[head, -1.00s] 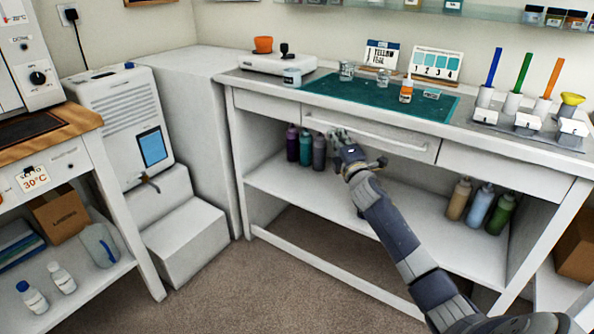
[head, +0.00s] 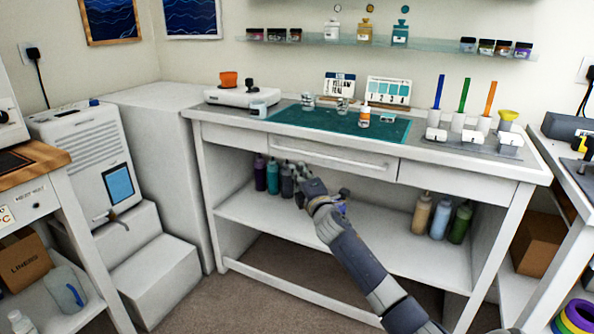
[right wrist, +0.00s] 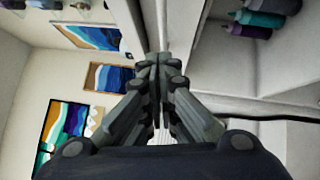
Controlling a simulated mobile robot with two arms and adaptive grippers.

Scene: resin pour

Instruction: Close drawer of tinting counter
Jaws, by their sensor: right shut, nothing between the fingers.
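The white tinting counter (head: 221,201) stands across the middle of the head view. Its wide middle drawer (head: 383,171) has a long bar handle (head: 320,157). The drawer front looks about level with its neighbours; I cannot tell if a small gap remains. My right gripper (head: 299,177) is shut and empty, just below the left half of the handle. Whether it touches the drawer is unclear. In the right wrist view the shut fingers (right wrist: 160,62) point along the white counter front (right wrist: 187,35). My left gripper is in neither view.
Dark bottles (head: 273,177) stand on the counter's shelf left of my gripper, and tan, blue and green bottles (head: 440,219) stand to the right. A teal mat (head: 300,118) and small jars lie on top. A side table with a brown box (head: 22,262) is at left.

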